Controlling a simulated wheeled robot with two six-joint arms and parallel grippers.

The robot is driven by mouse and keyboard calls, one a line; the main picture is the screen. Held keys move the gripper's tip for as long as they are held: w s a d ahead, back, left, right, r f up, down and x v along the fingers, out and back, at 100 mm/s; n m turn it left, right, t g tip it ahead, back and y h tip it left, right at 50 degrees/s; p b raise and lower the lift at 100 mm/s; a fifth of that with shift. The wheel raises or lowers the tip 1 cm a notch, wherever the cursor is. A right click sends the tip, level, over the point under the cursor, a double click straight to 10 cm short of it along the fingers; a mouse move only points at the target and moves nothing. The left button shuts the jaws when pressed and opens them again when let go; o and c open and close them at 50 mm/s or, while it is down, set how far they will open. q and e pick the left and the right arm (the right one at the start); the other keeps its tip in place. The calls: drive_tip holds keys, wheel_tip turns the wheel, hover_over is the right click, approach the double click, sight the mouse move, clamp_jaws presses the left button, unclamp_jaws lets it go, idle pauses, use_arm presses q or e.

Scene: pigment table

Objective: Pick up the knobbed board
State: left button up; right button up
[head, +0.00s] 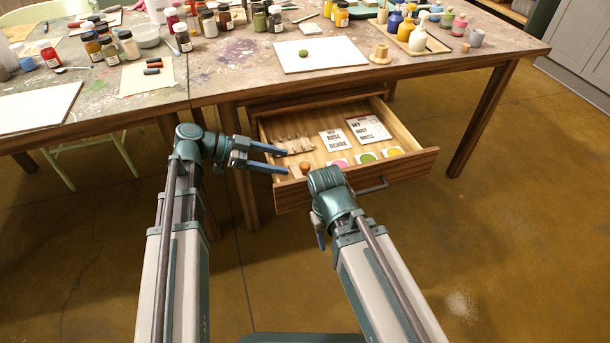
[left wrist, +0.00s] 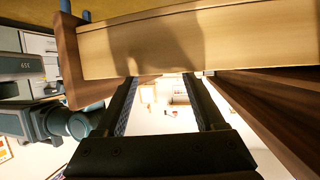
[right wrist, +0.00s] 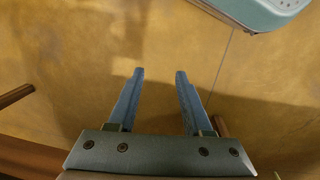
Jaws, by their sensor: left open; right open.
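A small piece with a round orange-brown knob (head: 304,167) lies in the front left of the open drawer (head: 408,165); it looks like the knobbed board, and its base is partly hidden. My left gripper (head: 287,160) is open and empty, its fingertips at the drawer's left side, just left of the knob. In the left wrist view its open fingers (left wrist: 160,78) are close to a pale wooden drawer wall (left wrist: 200,42); the board does not show there. My right gripper (right wrist: 160,72) is open and empty, pointing down over the floor in front of the drawer.
The drawer also holds a pale notched piece (head: 294,146), printed cards (head: 368,129) and several coloured round samples (head: 367,158). Its handle (head: 372,186) sticks out in front. The table (head: 225,80) above is crowded with jars. The floor (head: 500,240) at right is clear.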

sight(297, 174)
use_arm(q)
drive_tip(key=shift+d, duration=0.1)
drive_tip(key=b+x, duration=0.2)
drive_tip(key=x, duration=0.3)
drive_tip(key=shift+d+f, duration=0.15)
drive_tip(key=shift+d, duration=0.05)
clamp_jaws()
